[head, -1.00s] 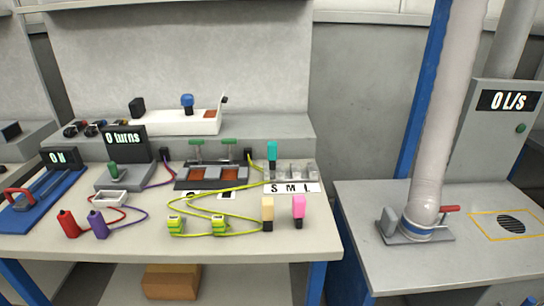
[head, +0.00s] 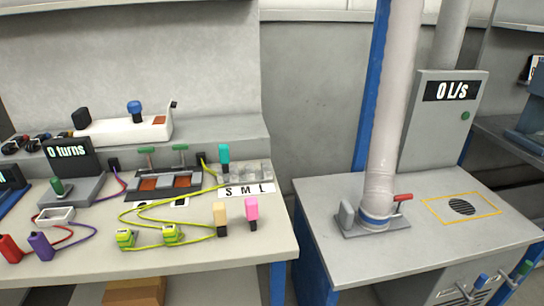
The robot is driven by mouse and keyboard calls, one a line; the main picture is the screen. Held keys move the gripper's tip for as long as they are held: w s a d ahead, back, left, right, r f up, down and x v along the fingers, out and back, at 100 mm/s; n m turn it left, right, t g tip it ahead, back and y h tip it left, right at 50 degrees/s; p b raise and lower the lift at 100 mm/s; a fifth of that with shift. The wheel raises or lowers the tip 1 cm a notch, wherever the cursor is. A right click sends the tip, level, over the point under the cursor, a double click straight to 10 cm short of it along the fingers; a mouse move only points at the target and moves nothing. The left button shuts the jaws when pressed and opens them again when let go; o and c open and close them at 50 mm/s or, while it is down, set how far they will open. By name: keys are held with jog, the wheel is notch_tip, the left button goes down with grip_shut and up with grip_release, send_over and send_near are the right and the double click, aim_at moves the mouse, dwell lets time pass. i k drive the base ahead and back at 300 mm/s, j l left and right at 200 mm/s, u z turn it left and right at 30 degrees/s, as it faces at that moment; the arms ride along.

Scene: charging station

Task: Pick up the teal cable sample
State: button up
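A tan sample (head: 220,214) and a pink sample (head: 252,208) stand upright near the bench's front right. My gripper does not show in the head view.
The left workbench (head: 200,262) also holds green-yellow clamps (head: 125,238) with a cable, a device with green handles (head: 165,182) and a "0 turns" display (head: 67,151). A gap separates it from the right bench (head: 330,255), which carries a thick hose (head: 385,150).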

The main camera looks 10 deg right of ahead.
aim_at(223, 148)
jog(key=j+z, duration=0.25)
jog(key=z, duration=0.15)
jog(key=j+z, duration=0.55)
jog(key=z, duration=0.2)
jog(key=k+j+z, duration=0.15)
jog(key=j, duration=0.2)
jog(key=k+j+z, duration=0.15)
jog(key=j, duration=0.25)
jog(key=k+j+z, duration=0.15)
jog(key=j, duration=0.15)
jog(key=k+j, duration=0.1)
jog(key=j, duration=0.6)
jog(key=i, duration=1.3)
